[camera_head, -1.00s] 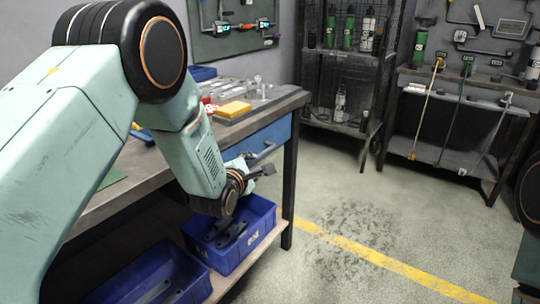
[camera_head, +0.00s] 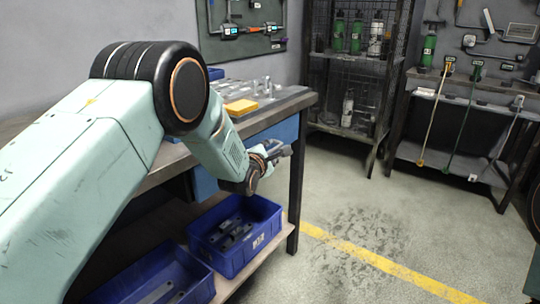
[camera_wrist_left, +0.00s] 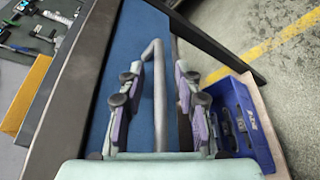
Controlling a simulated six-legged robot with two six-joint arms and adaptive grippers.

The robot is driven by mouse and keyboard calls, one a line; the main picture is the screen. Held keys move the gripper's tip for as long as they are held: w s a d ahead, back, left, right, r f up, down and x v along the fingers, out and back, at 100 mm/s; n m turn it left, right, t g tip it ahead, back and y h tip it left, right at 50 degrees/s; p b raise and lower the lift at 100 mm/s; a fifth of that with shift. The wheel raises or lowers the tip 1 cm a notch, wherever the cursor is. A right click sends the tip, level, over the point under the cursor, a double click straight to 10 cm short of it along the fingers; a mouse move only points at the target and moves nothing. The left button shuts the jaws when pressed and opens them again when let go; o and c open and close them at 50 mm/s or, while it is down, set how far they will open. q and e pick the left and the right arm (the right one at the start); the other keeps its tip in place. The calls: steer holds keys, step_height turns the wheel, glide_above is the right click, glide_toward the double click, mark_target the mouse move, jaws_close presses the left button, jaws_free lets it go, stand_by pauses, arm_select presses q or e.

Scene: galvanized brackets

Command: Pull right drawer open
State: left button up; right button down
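The right drawer's blue front (camera_head: 284,131) sits under the right end of the workbench top and looks shut. It also shows as a blue panel in the wrist view (camera_wrist_left: 130,45). Its grey bar handle (camera_wrist_left: 159,100) stands out from the front. My left gripper (camera_head: 277,153) is at the drawer front. In the wrist view its fingers (camera_wrist_left: 159,72) are apart, one on each side of the handle, with gaps on both sides. In the head view the handle is hidden or merges with the gripper. My right gripper is not in view.
The workbench (camera_head: 306,99) has a dark leg at its right corner. Blue bins (camera_head: 260,248) with metal parts stand on the shelf below. A yellow block (camera_head: 241,107) lies on top. Open floor with a yellow line (camera_head: 385,266) lies to the right.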

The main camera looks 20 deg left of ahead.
arm_select(q)
steer(key=shift+c, duration=0.2)
jaws_close()
stand_by(0.6)
